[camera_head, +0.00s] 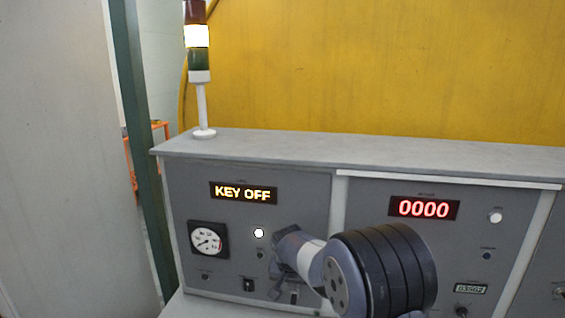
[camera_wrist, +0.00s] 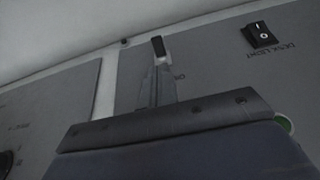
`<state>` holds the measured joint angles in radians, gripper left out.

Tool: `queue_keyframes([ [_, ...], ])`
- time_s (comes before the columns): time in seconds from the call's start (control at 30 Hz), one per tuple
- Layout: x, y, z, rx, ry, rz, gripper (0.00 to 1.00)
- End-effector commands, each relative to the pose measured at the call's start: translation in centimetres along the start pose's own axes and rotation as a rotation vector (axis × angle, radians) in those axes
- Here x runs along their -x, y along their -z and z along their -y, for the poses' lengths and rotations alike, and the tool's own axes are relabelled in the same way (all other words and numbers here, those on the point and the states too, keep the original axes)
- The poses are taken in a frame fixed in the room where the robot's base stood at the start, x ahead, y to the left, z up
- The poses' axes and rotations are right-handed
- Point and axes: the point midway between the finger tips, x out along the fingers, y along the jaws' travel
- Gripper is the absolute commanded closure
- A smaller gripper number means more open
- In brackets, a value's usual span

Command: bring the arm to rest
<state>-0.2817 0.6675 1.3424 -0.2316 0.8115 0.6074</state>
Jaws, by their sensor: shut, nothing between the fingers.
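My arm (camera_head: 385,270) reaches across the front of the grey control desk in the head view and hides part of its lower panel. In the wrist view my gripper (camera_wrist: 158,47) is shut, its narrow fingers together with a dark tip and nothing held. The fingers point toward the grey panel (camera_wrist: 210,75); whether they touch it I cannot tell. In the head view the fingers are too small and dark to make out clearly.
The desk has a lit "KEY OFF" display (camera_head: 243,193), a red "0000" display (camera_head: 423,208) and a gauge (camera_head: 208,240). A signal tower (camera_head: 198,70) stands on top, its middle section lit. A rocker switch (camera_wrist: 261,35) marked DESK LIGHT is right of the fingers.

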Motion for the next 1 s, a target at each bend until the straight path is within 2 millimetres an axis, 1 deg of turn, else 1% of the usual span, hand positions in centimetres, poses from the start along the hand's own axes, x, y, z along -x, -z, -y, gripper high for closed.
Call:
queue_keyframes([
  [0.2,3.4,0.0,0.1,0.001,0.003,0.002,1.0],
  [0.4,5.9,0.1,0.1,0.0,0.002,0.003,1.0],
  [0.6,6.8,0.1,0.0,0.0,0.001,0.005,1.0],
  [1.0,7.1,0.1,-0.1,-0.001,0.002,0.001,1.0],
])
